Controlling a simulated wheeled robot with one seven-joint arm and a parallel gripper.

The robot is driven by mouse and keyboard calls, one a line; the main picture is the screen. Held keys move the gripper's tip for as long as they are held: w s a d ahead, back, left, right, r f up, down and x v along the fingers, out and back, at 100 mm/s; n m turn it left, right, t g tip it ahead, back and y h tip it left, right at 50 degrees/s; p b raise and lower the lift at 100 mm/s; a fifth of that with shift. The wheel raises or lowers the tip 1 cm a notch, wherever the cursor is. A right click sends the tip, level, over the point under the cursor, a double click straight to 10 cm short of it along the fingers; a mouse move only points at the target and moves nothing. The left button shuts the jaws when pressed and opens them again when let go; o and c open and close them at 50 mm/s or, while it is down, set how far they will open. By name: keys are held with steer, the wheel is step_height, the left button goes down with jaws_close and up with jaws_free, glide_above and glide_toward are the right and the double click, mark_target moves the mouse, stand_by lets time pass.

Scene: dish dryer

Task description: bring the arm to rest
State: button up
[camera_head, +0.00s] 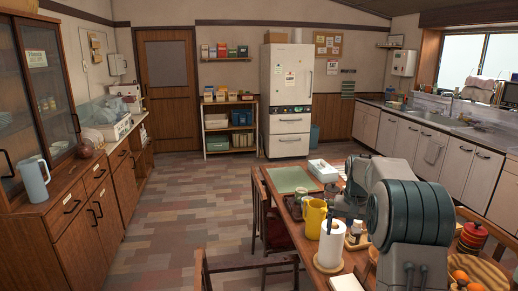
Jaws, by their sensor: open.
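My arm (410,210), with thick grey and dark teal links, fills the right foreground above the dining table (262,180). It is folded, and its far end points back over the table. My gripper (341,207) shows small and dark at that end, near the yellow pitcher (314,218) and above the paper towel roll (331,243). It is open, and I see nothing held in it. Its fingertips are hard to make out, and I cannot tell whether it touches anything. My arm hides part of the table.
A green mat (288,180) and a white tray (323,170) lie at the table's far end. Oranges (461,276) and a red stacked jar (472,237) are right of my arm. A blue jug (33,180) stands on the left cabinet. The floor (180,215) between is clear.

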steer(key=s+a+r+n, duration=0.1)
steer(key=s+a+r, duration=0.15)
steer(key=s, duration=0.25)
steer(key=s+a+r+t, duration=0.1)
steer(key=s+a+r, duration=0.15)
steer(key=s, duration=0.25)
steer(key=s+a+r+n, duration=0.1)
steer(key=s+a+r, duration=0.1)
steer(key=s+a, duration=0.15)
steer(key=s+a+f, duration=0.2)
steer(key=s, duration=0.8)
steer(key=s+a+f+n+t, duration=0.1)
steer(key=s+f, duration=0.1)
steer(key=s, duration=0.7)
steer(key=shift+s+a+t, duration=0.3)
steer(key=shift+s+a, duration=0.05)
